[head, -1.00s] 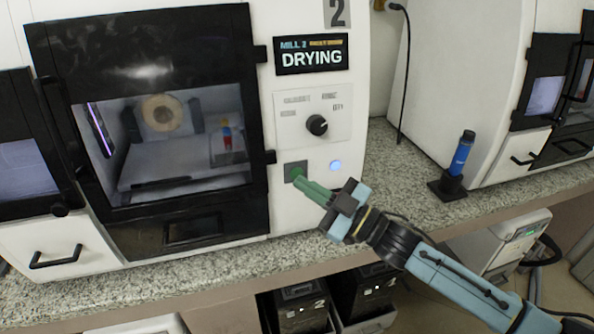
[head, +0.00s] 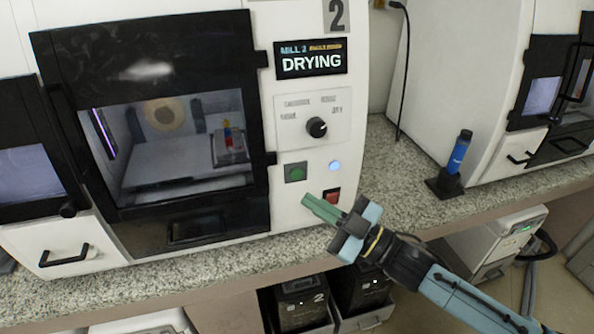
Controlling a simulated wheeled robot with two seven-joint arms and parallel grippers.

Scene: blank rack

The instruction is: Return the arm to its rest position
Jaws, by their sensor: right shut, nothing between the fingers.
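My right gripper (head: 312,206) is shut and empty, with its green fingers together. It is in front of the lower right of the mill's white front panel. Its tips are below and a little right of the green button (head: 295,172), apart from it in the picture. The red button (head: 332,195) shows just above the fingers, partly hidden. My right arm (head: 460,296) comes in from the lower right. My left gripper is not in view.
The mill's display (head: 311,59) reads DRYING, with a dial (head: 317,127) and a lit light (head: 335,166) below it. Its dark-framed door (head: 160,45) is closed. A blue tube in a black stand (head: 459,155) is on the speckled counter (head: 400,215) to the right. Bins (head: 302,302) stand underneath.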

